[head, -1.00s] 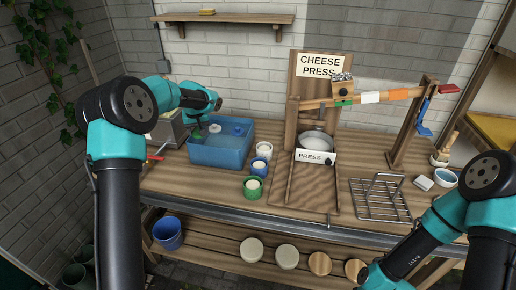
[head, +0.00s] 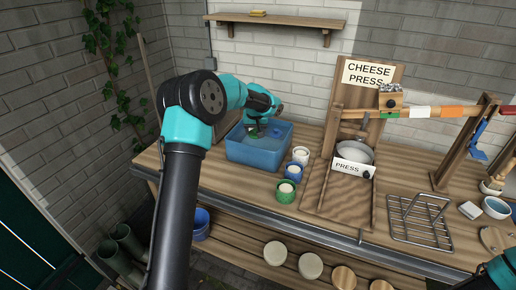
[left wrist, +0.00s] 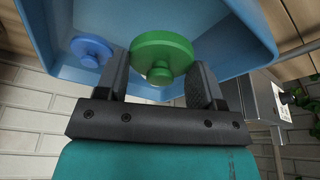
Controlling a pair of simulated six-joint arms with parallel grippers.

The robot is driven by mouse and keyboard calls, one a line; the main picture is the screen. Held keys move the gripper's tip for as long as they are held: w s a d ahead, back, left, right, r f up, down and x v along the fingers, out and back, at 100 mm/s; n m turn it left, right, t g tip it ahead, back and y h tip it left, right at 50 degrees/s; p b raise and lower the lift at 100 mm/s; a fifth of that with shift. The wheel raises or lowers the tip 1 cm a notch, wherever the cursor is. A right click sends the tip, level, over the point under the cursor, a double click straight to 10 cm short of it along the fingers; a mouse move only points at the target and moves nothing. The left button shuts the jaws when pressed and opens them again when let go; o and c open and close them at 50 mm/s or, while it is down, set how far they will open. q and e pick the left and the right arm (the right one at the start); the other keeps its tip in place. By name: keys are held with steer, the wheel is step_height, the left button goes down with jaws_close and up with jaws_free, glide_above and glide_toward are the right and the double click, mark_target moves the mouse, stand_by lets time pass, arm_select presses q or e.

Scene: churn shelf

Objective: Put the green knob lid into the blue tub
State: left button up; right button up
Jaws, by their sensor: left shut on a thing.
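The green knob lid (left wrist: 160,50) is held between the fingers of my left gripper (left wrist: 162,78), which is shut on it. In the head view my left gripper (head: 256,130) is over the blue tub (head: 262,158), with a bit of the lid's green (head: 253,134) showing below it. The tub's wall (left wrist: 235,45) surrounds the lid in the left wrist view. A blue knob lid (left wrist: 92,50) lies in the tub beside the green one. My right gripper is out of view.
Several small pots stand just right of the tub, including a green pot (head: 285,192) and a blue one (head: 293,171). The cheese press (head: 355,160) stands further right, with a wire rack (head: 420,220) beside it. A wall shelf (head: 280,20) hangs above.

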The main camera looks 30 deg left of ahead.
arm_select(q)
steer(key=shift+f, duration=1.65)
steer(key=shift+f, duration=0.1)
steer(key=shift+f, duration=2.4)
steer(key=shift+f, duration=0.65)
steer(key=o, duration=0.9)
steer(key=shift+r, duration=0.45)
steer(key=v, duration=1.2)
steer(key=shift+r, duration=0.25)
